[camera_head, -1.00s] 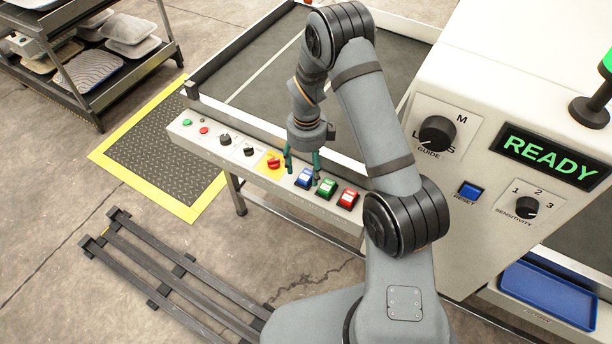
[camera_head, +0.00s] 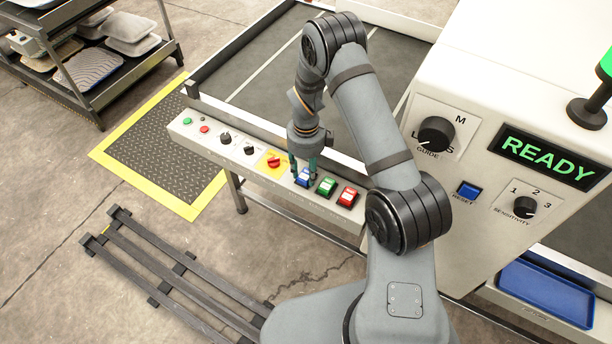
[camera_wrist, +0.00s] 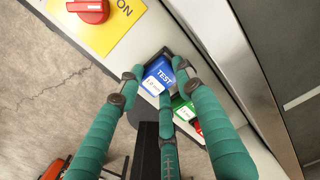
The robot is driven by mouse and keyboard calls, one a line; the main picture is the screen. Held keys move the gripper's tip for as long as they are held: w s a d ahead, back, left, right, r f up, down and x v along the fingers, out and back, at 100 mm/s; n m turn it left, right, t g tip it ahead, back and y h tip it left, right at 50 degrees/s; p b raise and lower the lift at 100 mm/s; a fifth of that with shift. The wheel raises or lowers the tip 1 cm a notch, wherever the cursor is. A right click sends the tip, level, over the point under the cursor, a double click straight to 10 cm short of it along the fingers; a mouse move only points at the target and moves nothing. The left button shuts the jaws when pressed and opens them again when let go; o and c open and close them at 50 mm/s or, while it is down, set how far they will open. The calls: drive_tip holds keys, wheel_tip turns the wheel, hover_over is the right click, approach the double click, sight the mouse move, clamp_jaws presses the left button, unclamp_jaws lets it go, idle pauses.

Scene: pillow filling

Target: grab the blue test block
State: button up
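The blue test block (camera_wrist: 157,78), marked TEST with a pale label, sits in the row on the control panel, between the yellow plate with the red switch and the green block. It also shows in the head view (camera_head: 303,178), partly hidden by my fingers. My gripper (camera_wrist: 159,77) has teal fingers. It is down over the blue block, with fingertips at its left, right and lower edges in the wrist view. In the head view my gripper (camera_head: 303,171) straddles it. Whether the fingertips press on the block cannot be made out.
The green block (camera_head: 326,187) stands close to the right of the blue one, then the red block (camera_head: 347,197). The red switch (camera_wrist: 88,9) is on the other side. The panel (camera_head: 264,189) borders the conveyor's metal rail. A display (camera_head: 548,158) reads READY.

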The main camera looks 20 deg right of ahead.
drive_tip(key=c, duration=0.6)
drive_tip(key=shift+c, duration=0.3)
